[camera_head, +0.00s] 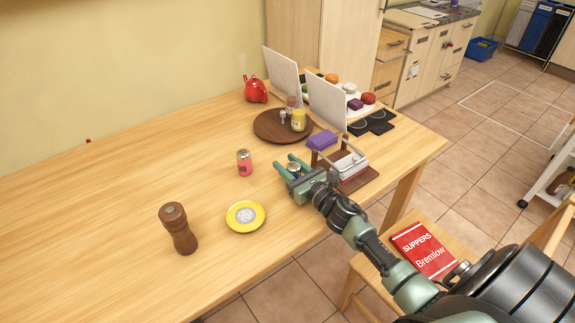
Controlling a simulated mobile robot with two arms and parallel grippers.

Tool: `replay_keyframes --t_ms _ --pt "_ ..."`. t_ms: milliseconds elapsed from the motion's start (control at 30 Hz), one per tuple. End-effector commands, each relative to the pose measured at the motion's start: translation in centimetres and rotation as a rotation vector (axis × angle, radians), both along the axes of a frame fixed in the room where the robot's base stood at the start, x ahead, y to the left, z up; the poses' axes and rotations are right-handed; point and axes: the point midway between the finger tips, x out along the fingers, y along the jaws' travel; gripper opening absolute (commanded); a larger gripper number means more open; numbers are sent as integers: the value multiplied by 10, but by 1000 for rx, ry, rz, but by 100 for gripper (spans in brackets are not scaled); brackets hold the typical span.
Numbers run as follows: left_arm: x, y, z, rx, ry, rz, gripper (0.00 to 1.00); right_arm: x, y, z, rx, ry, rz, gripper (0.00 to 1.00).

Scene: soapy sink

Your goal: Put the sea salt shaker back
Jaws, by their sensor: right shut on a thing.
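My right gripper (287,164) is shut on a small metal-topped shaker (294,171) near the table's right edge. The gripper and arm hide much of it, and no label can be read; it fits the sea salt shaker. Whether its base touches the table cannot be told. A round dark wooden tray (265,127) lies farther back, apart from the gripper. It carries a yellow jar (298,120) and a few small containers. Another shaker, pink with a metal top (244,163), stands upright on the table to the left of the gripper. My left gripper is not in view.
A purple block (322,140) and a wooden stand with a pale container (350,165) are close to the gripper's right. A yellow saucer (232,219) and a brown pepper mill (178,228) stand nearer. A red teapot (256,91) and white panels (326,101) are behind. The table's left is mostly clear.

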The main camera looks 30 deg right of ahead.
Motion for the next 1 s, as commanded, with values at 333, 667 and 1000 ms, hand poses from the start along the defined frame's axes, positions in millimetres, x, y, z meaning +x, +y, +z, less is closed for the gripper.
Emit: replay_keyframes --t_ms 333,667,1000 --pt "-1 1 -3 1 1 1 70 0 0 -3 0 1 0 60" --pt "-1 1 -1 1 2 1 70 -15 -1 -2 0 4 1 60" --pt "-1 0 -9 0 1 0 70 -88 -6 -2 1 3 0 60"
